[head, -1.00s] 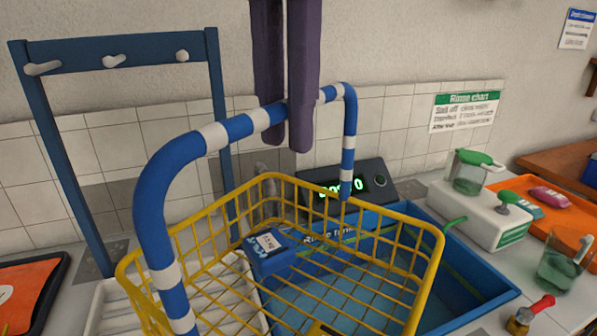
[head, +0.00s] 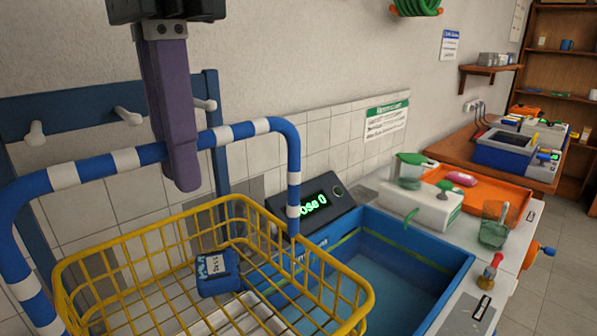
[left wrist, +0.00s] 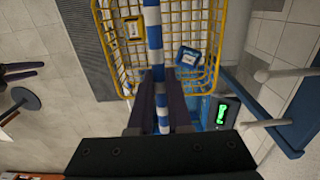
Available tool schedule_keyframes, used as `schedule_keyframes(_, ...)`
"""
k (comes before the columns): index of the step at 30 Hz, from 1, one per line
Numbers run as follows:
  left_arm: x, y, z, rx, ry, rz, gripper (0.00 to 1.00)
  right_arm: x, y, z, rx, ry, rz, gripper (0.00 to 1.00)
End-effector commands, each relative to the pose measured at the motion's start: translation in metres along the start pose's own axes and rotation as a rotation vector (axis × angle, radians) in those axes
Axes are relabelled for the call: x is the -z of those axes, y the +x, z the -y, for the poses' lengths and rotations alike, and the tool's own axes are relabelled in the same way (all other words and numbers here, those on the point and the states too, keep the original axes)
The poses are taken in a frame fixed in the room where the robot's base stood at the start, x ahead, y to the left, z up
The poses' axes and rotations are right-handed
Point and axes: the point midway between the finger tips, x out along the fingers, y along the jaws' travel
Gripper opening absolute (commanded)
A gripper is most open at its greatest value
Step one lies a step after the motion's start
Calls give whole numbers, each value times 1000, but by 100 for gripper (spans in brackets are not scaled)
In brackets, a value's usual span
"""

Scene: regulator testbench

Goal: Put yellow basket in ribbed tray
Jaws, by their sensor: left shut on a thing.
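The yellow wire basket (head: 150,235) hangs by its blue-and-white striped handle (head: 95,167). My left gripper (head: 183,182), with purple fingers, is shut on the top of this handle. In the left wrist view the fingers (left wrist: 160,98) close around the handle, with the basket (left wrist: 212,45) beyond them. A blue labelled block (head: 218,274) is in the basket, and it also shows in the left wrist view (left wrist: 188,57). The white ribbed tray (head: 238,318) shows partly through the basket's wires, below it; most of it is hidden. My right gripper is not in view.
A blue basin (head: 400,285) of liquid lies right of the basket, with a display box (head: 318,208) behind it. A blue rack with pegs (head: 72,112) stands behind the handle. An orange tray (head: 490,190) and a jar (head: 494,228) are farther right.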

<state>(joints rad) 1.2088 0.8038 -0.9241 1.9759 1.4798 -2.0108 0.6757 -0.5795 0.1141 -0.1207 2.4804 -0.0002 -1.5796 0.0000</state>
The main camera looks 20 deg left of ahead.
Motion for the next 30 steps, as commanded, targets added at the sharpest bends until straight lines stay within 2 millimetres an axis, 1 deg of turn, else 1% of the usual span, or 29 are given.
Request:
schedule_keyframes(1,0,14,-1,-4,1,1,0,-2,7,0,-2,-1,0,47)
schedule_keyframes(5,-1,47,-1,-4,0,2,0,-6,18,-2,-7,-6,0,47)
schedule_keyframes(8,-1,68,0,-1,-2,1,0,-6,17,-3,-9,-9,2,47)
schedule_keyframes(12,-1,100,0,-1,-2,1,0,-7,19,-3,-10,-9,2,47)
schedule_keyframes(15,0,119,0,-1,-3,0,0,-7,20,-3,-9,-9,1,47)
schedule_keyframes(18,0,132,0,0,-2,-2,0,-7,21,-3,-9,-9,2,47)
schedule_keyframes(25,1,147,0,-1,-2,-3,0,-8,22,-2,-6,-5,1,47)
schedule_keyframes(30,0,171,0,-1,-3,-1,0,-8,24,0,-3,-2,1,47)
